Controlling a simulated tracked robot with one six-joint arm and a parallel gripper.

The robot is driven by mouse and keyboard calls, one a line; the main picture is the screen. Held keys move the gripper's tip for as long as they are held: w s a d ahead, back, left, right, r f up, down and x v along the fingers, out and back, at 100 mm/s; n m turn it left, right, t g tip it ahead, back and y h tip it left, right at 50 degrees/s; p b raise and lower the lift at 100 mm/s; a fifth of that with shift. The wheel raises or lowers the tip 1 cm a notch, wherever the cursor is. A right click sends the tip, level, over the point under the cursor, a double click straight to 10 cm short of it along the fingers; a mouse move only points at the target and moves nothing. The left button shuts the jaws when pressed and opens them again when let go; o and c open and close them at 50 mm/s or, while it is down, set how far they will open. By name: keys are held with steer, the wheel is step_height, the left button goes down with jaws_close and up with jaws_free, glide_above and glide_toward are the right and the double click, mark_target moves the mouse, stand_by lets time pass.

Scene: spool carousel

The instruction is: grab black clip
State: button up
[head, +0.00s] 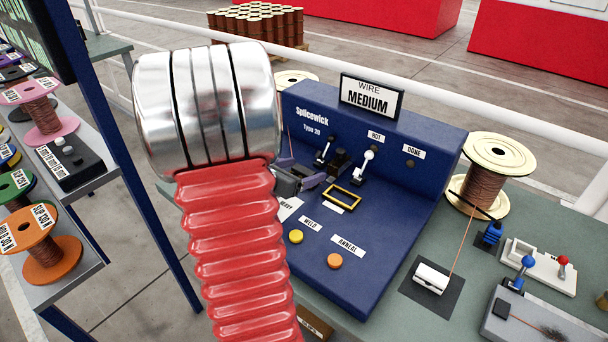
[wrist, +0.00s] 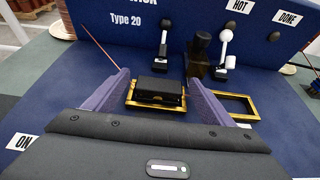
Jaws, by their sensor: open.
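A small black block, which looks like the black clip (wrist: 159,88), sits in a gold-rimmed frame (wrist: 133,101) on the blue machine in the wrist view. My gripper (wrist: 158,80) is open, with one purple-grey finger on each side of the clip. I cannot tell whether either finger touches it. In the head view my gripper (head: 299,173) is over the machine's sloping panel, partly behind my red arm. The clip cannot be made out there.
An empty gold frame (wrist: 236,105) lies just right of the right finger; it also shows in the head view (head: 343,199). A wire spool (head: 483,180) stands right of the blue machine (head: 385,235).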

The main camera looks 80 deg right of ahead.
mark_target(302, 171)
steer(key=shift+c, duration=0.6)
steer(key=c, duration=1.1)
steer(key=shift+o, duration=0.2)
steer(key=shift+r, duration=0.1)
step_height(302, 171, up, 10)
